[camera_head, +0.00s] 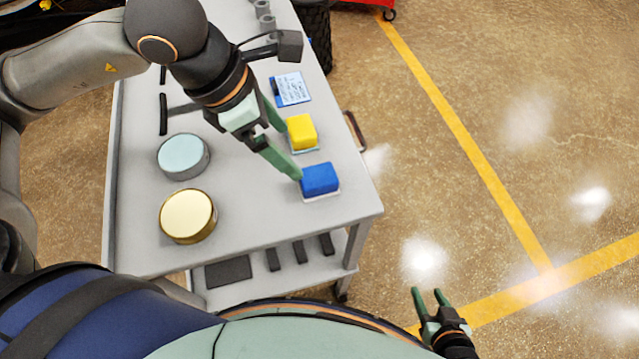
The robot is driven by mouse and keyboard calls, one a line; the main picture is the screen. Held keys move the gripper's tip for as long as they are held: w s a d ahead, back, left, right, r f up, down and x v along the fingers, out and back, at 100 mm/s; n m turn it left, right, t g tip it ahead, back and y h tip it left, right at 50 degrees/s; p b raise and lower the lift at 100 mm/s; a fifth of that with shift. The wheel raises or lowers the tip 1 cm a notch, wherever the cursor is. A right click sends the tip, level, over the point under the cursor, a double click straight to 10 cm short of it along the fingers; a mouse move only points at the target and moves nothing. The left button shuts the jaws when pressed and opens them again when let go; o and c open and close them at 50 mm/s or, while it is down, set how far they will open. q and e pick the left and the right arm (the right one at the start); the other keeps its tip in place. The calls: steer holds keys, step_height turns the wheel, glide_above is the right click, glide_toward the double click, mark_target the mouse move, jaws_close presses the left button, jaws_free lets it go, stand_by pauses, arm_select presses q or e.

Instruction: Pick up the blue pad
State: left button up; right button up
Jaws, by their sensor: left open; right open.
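The blue pad (320,179) is a small block with a white base, lying near the right front corner of the grey cart top (262,231). My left gripper (291,152) reaches in over the cart from the left. It is open and empty, with its green fingers pointing down to the right. One fingertip is at the upper left edge of the blue pad in the picture; I cannot tell whether it touches. My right gripper (430,298) is open and empty, low over the floor to the right of the cart.
A yellow pad (301,132) lies just behind the blue one, close to the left fingers. A blue-and-white card (291,89) lies further back. A gold-lidded tin (188,215) and a pale blue-lidded tin (183,156) stand at left. The cart's front middle is clear.

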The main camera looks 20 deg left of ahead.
mark_target(317, 175)
arm_select(q)
steer(key=x, duration=0.7)
steer(key=shift+w+d+f, duration=0.1)
steer(key=shift+d+f, duration=0.05)
steer(key=shift+f, duration=0.05)
steer(key=shift+w+p+x, duration=0.2)
steer(key=shift+p+x, duration=0.1)
steer(key=shift+x, duration=2.3)
steer(key=shift+d, duration=0.1)
steer(key=shift+r, duration=0.1)
steer(key=c, duration=1.5)
